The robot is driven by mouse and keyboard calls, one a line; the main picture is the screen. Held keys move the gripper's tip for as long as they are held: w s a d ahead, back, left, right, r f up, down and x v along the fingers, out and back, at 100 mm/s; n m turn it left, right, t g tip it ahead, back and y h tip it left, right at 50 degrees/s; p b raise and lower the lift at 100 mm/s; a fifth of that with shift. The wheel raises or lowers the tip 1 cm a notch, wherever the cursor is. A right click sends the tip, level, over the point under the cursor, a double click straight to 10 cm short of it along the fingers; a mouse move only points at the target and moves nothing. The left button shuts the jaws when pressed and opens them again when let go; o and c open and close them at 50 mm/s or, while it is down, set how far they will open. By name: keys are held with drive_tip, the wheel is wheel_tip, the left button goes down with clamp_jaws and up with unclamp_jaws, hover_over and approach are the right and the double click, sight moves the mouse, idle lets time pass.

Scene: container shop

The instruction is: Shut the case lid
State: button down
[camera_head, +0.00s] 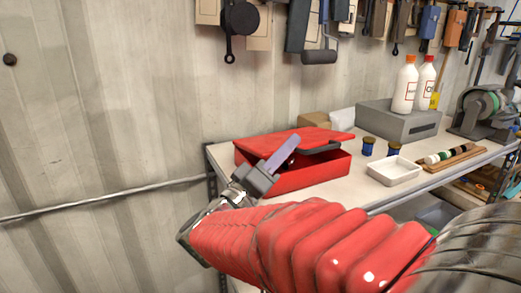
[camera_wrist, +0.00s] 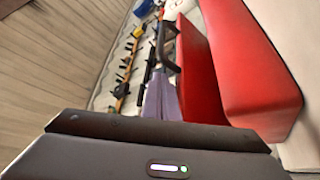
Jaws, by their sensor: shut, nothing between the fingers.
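The red case (camera_head: 318,174) sits at the left end of the workbench. Its red lid (camera_head: 262,146) is partly lowered and tilted, with a dark gap between lid and body at the front. A dark handle (camera_head: 322,149) shows at the lid's front edge. My gripper (camera_head: 293,141) has its purple-grey fingers together and empty, overlapping the lid and gap in the head view. In the wrist view the fingers (camera_wrist: 160,98) are beside the lid (camera_wrist: 197,72), with the case body (camera_wrist: 250,70) to the right. I cannot tell whether they touch the lid.
A white tray (camera_head: 395,170), two small blue jars (camera_head: 368,147) and a wooden rack (camera_head: 450,158) stand right of the case. Behind are a grey box (camera_head: 398,122), two white bottles (camera_head: 405,88) and a bench grinder (camera_head: 482,108). Tools hang on the wall above.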

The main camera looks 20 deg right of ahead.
drive_tip(key=a+f, duration=0.2)
drive_tip(key=a, duration=0.7)
drive_tip(key=shift+s+a, duration=0.15)
drive_tip(key=shift+s, duration=0.05)
idle(0.4)
